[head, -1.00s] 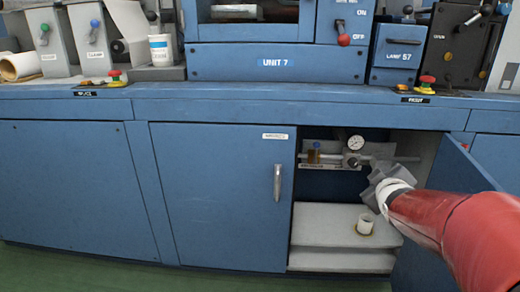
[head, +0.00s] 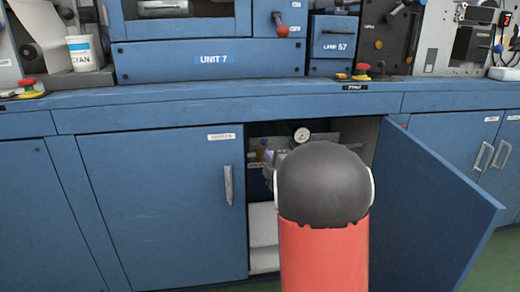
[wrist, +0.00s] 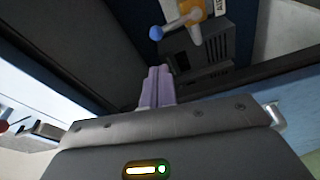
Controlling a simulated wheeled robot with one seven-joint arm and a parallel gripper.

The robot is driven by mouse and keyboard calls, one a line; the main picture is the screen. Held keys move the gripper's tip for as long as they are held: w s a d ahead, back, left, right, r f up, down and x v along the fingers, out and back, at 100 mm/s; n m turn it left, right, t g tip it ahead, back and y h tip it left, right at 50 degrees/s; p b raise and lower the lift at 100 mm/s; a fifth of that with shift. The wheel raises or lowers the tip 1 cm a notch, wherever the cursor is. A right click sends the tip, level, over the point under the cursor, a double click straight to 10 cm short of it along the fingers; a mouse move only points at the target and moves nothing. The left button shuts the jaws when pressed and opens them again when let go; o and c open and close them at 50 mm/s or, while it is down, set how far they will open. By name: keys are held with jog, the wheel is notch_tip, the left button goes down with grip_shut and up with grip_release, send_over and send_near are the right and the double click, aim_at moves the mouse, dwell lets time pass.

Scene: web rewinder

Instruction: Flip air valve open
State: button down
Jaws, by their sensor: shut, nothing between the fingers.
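In the wrist view, a blue ball-ended lever (wrist: 156,33) sticks out from a small yellow-and-silver fitting (wrist: 191,12), which looks like the air valve. A partly cut-off label beside it seems to begin with "AI". My gripper (wrist: 158,70) is shut and empty, its pale purple fingers together, below the lever and apart from it in the picture. In the head view, my gripper (head: 275,158) shows partly at the open cabinet, behind my arm. My arm hides much of the cabinet; I cannot pick out the lever there.
The open cabinet door (head: 430,215) stands out to the right of my arm. A closed door (head: 160,205) is on the left. The counter edge (head: 200,122) runs above the opening. A white shelf (head: 263,225) lies low inside.

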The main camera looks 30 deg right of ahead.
jog(key=w, duration=0.9)
jog(key=shift+w+d+r+p, duration=0.2)
jog(key=shift+w+d+p, duration=0.1)
jog(key=shift+d, duration=0.15)
jog(key=shift+d, duration=0.1)
jog(key=shift+d+m, duration=0.15)
jog(key=shift+m, duration=0.25)
